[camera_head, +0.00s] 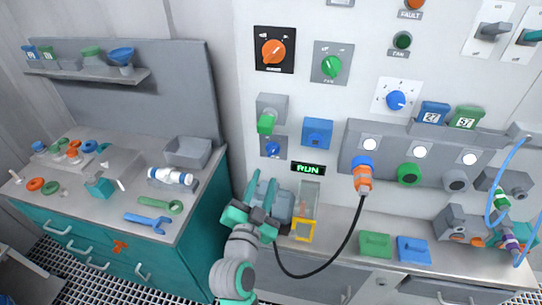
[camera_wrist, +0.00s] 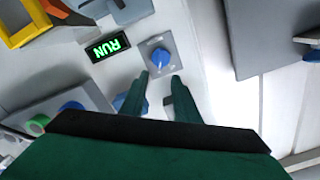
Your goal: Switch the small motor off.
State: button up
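The RUN display (camera_head: 308,168) is lit green on the white wall panel; it also shows in the wrist view (camera_wrist: 109,47). A small blue knob (camera_head: 272,148) sits on a grey plate left of and above the display; in the wrist view the knob (camera_wrist: 160,58) is ahead of my fingertips. Its pointer setting is hard to read. My gripper (camera_head: 263,178) is open and empty, its two fingers apart, just below the knob. In the wrist view the fingertips (camera_wrist: 160,79) stand either side of the knob's line, apart from it. A grey motor-like body (camera_head: 284,203) is partly hidden behind my gripper.
A clear guard with a yellow frame (camera_head: 303,231) stands right of my gripper. A black cable (camera_head: 340,248) with an orange plug (camera_head: 363,181) hangs at the right.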

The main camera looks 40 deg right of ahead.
aim_at(273, 151)
jog(key=x, duration=1.1)
jog(key=shift+s+r, duration=0.1)
jog(key=shift+r, duration=0.05)
grip_shut()
